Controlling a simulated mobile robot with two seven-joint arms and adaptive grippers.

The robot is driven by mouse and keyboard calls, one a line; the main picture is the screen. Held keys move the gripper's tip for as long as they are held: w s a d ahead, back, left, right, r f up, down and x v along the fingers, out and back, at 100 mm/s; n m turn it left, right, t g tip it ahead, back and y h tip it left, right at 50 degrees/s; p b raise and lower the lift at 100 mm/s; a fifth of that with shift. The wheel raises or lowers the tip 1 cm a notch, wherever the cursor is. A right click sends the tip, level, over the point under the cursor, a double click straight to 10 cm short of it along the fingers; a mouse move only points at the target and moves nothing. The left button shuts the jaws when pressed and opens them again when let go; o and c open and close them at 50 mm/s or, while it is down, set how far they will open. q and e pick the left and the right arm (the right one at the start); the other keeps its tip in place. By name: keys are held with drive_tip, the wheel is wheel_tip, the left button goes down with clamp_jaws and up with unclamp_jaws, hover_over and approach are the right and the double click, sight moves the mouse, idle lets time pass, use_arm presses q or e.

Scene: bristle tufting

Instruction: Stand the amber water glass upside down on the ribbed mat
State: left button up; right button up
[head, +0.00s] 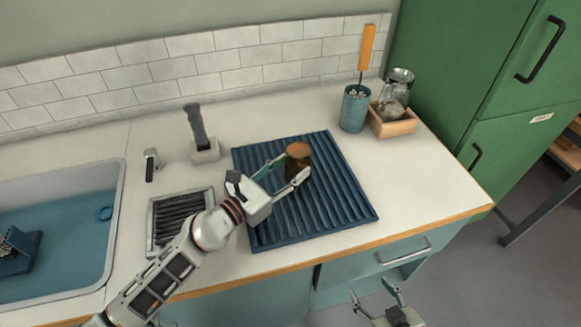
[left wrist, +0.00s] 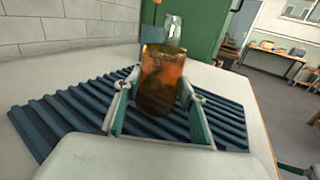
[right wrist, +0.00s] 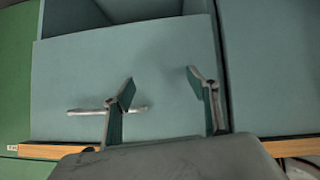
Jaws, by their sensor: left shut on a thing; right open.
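The amber water glass (head: 298,158) is held over the right-middle part of the blue ribbed mat (head: 345,208). It also shows in the left wrist view (left wrist: 162,82), roughly upright along its axis. A brownish round end faces up in the head view, which looks like the base, though I cannot be sure. My left gripper (head: 294,173) is shut on the glass, one finger on each side. Whether the glass touches the mat is hidden. My right gripper (head: 379,300) is open and empty in front of the counter; its spread fingers show in the right wrist view (right wrist: 160,88).
A blue cup with an orange-handled brush (head: 354,108) and a wooden box with clear glassware (head: 393,122) stand behind the mat. A sink (head: 110,235), a drain grate (head: 180,212) and an upright dark-handled tool (head: 198,128) lie left. The mat's front is clear.

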use_arm(q)
drive_tip(key=shift+f+b, duration=0.3)
drive_tip(key=shift+f, duration=0.05)
drive_tip(key=o, duration=1.5)
drive_tip(key=shift+f, duration=0.1)
drive_tip(key=v, duration=1.1)
drive_tip(key=shift+s+a, duration=0.25)
drive_tip(key=shift+s, duration=0.05)
drive_tip(key=shift+s+a, duration=0.1)
